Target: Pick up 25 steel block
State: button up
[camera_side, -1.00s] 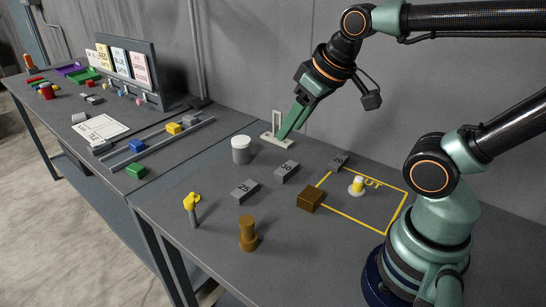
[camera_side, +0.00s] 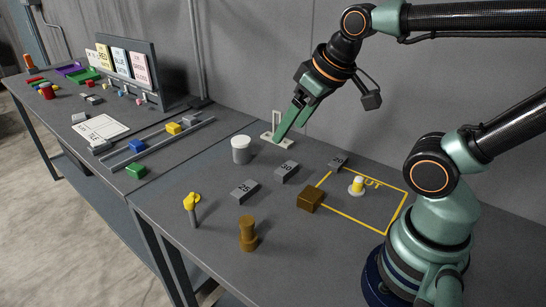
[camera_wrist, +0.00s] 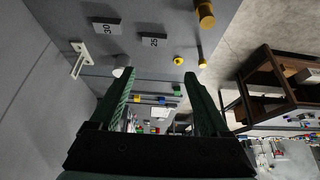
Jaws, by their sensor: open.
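The steel block marked 25 (camera_side: 244,190) lies flat on the grey table in the side view, left of the block marked 30 (camera_side: 287,171). It also shows near the top of the wrist view (camera_wrist: 153,41). My gripper (camera_side: 278,140) is raised at the back of the table, beyond the blocks and in front of a white bracket (camera_side: 268,138). In the wrist view its two green fingers (camera_wrist: 157,82) stand wide apart with nothing held between them.
A white jar (camera_side: 241,150) stands behind block 25. A brown cube (camera_side: 311,198), a brass cylinder (camera_side: 247,235) and a yellow-topped post (camera_side: 193,208) stand around it. Another small block (camera_side: 338,162) lies by the yellow outline (camera_side: 350,212). Table is clear between block 25 and the jar.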

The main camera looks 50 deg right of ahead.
jog(key=n+g, duration=0.6)
jog(key=n, duration=1.2)
send_over(244, 188)
jog(key=f, duration=1.9)
jog(key=shift+d+f, duration=0.1)
jog(key=shift+d, duration=0.1)
jog(key=shift+a+f, duration=0.2)
jog(key=shift+f, duration=2.55)
grip_shut()
